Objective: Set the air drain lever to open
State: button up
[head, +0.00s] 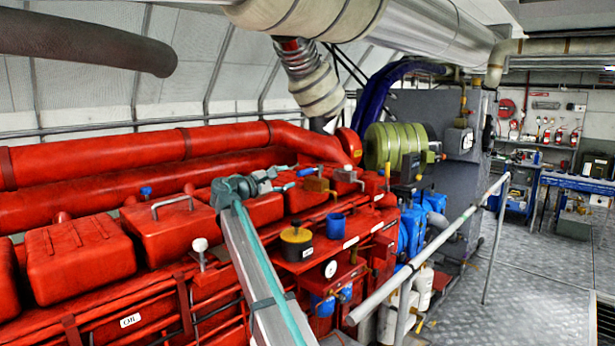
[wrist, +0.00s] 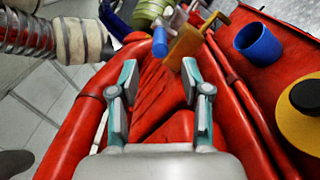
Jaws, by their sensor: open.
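A small lever with a blue handle (head: 307,171) sits on a brass-coloured body (head: 318,184) on top of the red engine; no label confirms that it is the air drain lever. In the wrist view the blue handle (wrist: 160,43) points toward the camera beside its brass body (wrist: 188,46). My gripper (head: 284,178) is just left of the lever in the head view. In the wrist view my gripper (wrist: 160,80) has its two fingers spread, with the handle beyond and between the fingertips. Nothing is between the fingers, and no contact shows.
A blue cup (head: 336,225) and a yellow can with a black top (head: 296,242) stand on a red ledge. A grey fitting (head: 345,175) stands right of the lever. Red pipes (head: 140,155) run behind. A metal handrail (head: 430,250) crosses at front right, with open floor beyond.

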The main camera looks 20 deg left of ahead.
aim_at(310, 171)
jog(key=p+x, duration=0.3)
jog(key=x, duration=0.6)
jog(key=shift+w+d, duration=0.2)
jog(key=shift+w, duration=0.1)
grip_shut()
